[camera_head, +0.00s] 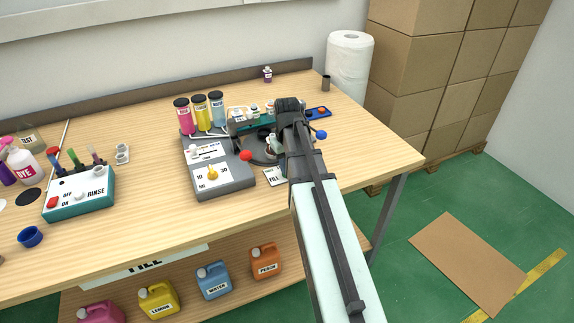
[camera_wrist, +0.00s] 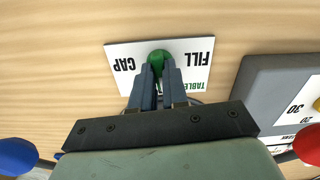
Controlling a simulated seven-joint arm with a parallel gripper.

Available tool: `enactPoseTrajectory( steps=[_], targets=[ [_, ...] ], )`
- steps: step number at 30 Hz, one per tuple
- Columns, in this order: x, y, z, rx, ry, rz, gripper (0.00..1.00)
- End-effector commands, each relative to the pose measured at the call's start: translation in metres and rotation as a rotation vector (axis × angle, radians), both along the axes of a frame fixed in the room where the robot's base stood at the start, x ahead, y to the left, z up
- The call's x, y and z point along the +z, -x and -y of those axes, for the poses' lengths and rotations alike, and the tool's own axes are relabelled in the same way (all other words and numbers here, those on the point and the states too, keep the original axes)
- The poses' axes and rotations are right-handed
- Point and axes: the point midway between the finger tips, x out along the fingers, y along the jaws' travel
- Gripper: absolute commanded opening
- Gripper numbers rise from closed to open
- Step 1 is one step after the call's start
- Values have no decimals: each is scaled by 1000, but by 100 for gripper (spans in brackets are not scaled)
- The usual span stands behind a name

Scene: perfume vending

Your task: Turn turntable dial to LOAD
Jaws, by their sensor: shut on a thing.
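The turntable dial is a green knob (camera_wrist: 157,55) on a white label plate (camera_wrist: 118,56) in the wrist view. The plate reads FILL, CAP and TABLE, upside down in this view. LOAD cannot be read; part of the plate is hidden by my gripper. My gripper (camera_wrist: 159,70) has its two dark fingers closed on the knob from either side. In the head view, the plate's left corner (camera_head: 272,177) shows beside my arm, which hides the knob and the fingers.
A grey dosing box (camera_head: 221,180) with a yellow knob stands left of the plate. Red (camera_head: 246,155) and blue (camera_head: 322,134) ball handles flank my arm. A dark turntable (camera_head: 257,151) lies behind.

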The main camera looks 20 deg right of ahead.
Motion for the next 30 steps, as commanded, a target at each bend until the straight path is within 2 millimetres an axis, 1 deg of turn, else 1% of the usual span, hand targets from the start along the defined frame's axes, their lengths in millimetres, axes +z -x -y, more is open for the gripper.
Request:
enactPoseTrajectory(
  steps=[9,23,24,30],
  targets=[
    [0,0,0,-93,1,-1,0],
    [0,1,0,-104,1,-1,0],
    [0,1,0,-104,1,-1,16],
    [0,0,0,-103,0,-1,35]
  ],
)
